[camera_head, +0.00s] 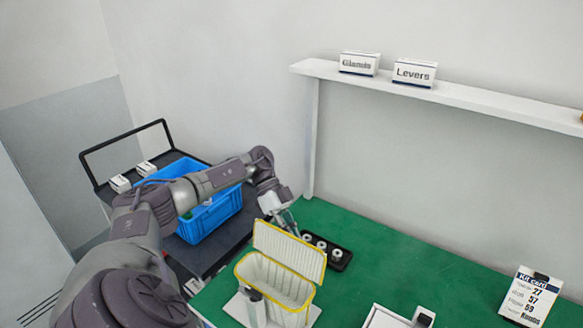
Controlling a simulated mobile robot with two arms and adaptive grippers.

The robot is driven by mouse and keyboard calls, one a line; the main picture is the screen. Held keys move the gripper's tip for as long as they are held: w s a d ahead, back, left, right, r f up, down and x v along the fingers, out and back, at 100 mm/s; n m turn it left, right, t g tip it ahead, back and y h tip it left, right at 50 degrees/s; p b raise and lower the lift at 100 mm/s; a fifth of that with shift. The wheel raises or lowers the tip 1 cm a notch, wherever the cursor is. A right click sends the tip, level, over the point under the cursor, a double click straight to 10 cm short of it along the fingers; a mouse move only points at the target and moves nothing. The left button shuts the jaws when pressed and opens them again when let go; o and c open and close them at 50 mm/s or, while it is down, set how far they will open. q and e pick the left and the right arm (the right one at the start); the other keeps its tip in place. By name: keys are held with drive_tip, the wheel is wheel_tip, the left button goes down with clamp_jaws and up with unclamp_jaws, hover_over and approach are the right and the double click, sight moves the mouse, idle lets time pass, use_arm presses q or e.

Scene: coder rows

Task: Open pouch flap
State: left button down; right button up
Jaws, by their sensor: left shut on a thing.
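The pouch (277,297) is a cream, ribbed, open-topped container with a yellow rim, near the front edge of the green table. Its flap (290,252) is a ribbed panel edged in yellow. The flap stands raised at the pouch's back, leaning slightly, and the inside of the pouch shows. My left gripper (292,229) comes in from the left and is shut on the flap at its upper edge; the flap partly hides the fingertips. My right gripper is not in view.
A black tray (343,262) with several white round parts lies just behind the pouch. A blue crate (207,222) sits on a dark cart at left. A kit card (529,296) stands at right. A white shelf (470,95) holds labelled boxes. The green table's middle (420,268) is clear.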

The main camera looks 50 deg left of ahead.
use_arm(q)
drive_tip(key=shift+f, duration=0.1)
drive_tip(key=c, duration=1.5)
unclamp_jaws()
drive_tip(key=shift+s, duration=0.1)
drive_tip(key=shift+c, duration=0.2)
drive_tip(key=v, duration=1.2)
